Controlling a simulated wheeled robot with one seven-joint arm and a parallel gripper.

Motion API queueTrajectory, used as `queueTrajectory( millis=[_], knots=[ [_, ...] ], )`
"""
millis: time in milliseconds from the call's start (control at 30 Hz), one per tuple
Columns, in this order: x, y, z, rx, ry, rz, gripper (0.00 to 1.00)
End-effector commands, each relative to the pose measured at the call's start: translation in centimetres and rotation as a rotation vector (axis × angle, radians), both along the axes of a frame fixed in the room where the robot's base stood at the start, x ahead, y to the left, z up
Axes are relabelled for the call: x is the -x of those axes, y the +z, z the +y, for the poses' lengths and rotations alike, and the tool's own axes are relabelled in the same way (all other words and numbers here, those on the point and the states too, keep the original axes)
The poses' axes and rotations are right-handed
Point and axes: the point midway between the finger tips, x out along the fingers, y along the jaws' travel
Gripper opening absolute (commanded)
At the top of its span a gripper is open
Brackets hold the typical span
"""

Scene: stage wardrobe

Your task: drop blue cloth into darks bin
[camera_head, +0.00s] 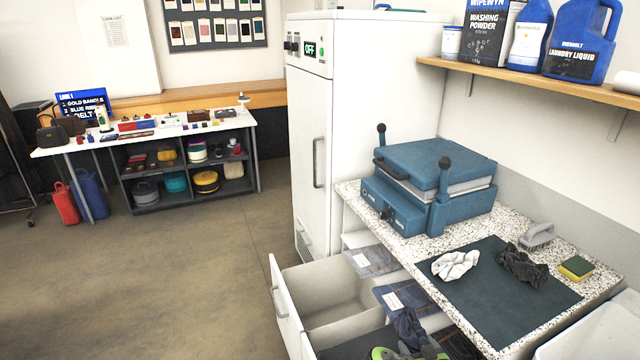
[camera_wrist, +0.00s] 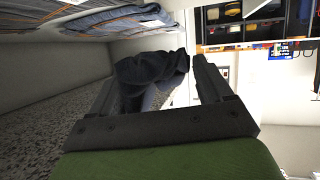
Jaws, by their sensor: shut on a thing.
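The blue cloth (camera_head: 408,327) hangs crumpled in my gripper (camera_head: 409,343) at the bottom of the head view, by the front edge of the speckled counter. In the wrist view my gripper (camera_wrist: 154,76) is shut on the dark blue cloth (camera_wrist: 150,72), which bunches between the two fingers. The farther bin (camera_head: 318,284) is pale inside and looks empty. The nearer bin (camera_head: 312,350) is cut off by the frame, and my gripper is over or beside it. I cannot read which is the darks bin.
A dark mat (camera_head: 490,300) on the counter (camera_head: 400,240) bears a white cloth (camera_head: 455,265) and a black cloth (camera_head: 522,267). A brush (camera_head: 538,236), a sponge (camera_head: 576,267) and a blue press (camera_head: 430,185) stand there too. Folded denim packets (camera_head: 372,261) lie below the counter edge.

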Motion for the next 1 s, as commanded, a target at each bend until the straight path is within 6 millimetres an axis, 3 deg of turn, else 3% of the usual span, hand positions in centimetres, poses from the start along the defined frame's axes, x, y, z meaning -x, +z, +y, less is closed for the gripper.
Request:
queueTrajectory(
  millis=[267, 600, 933, 967, 1000],
  knots=[
    [-0.1, -2.0, 0.2, 0.001, 0.019, -0.002, 0.51],
    [-0.1, -6.5, 0.2, 0.003, 0.019, -0.002, 0.51],
    [-0.1, -6.4, 0.2, 0.001, 0.017, -0.003, 0.51],
    [-0.1, -6.4, 0.2, 0.001, 0.017, -0.003, 0.84],
    [-0.1, -6.4, 0.2, 0.001, 0.017, -0.003, 0.90]
  ],
)
